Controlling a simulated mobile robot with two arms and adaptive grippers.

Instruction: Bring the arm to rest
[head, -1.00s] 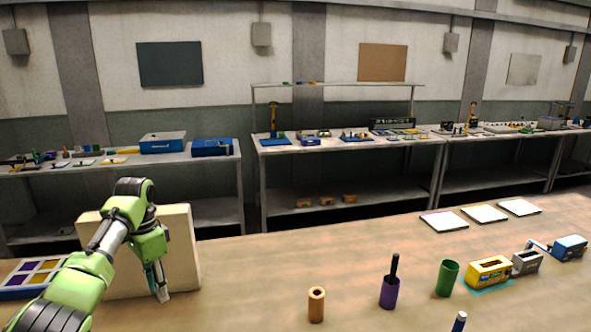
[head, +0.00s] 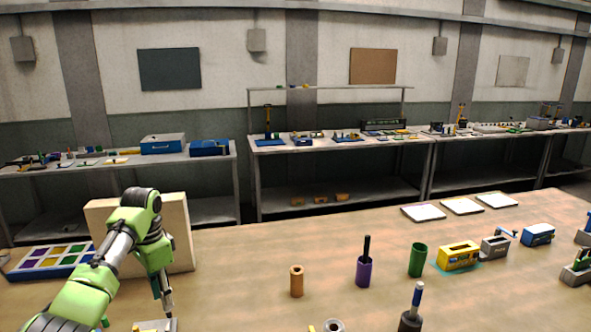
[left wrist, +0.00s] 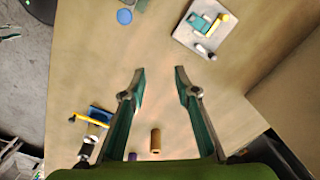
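My left arm comes in from the left in the head view. My left gripper (head: 166,308) hangs low at the near left of the table, in front of the beige block (head: 185,235). In the left wrist view its two fingers (left wrist: 160,73) stand apart with nothing between them, so it is open and empty. Bare tabletop shows beyond the fingertips. My right gripper is not in view.
A compartment tray (head: 22,272) lies left of the block. A tan cylinder (head: 296,283), purple cup (head: 363,273), green cup (head: 417,261) and yellow box (head: 459,256) stand on the table (head: 240,270). A grey plate with small parts (left wrist: 187,38) lies near the gripper.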

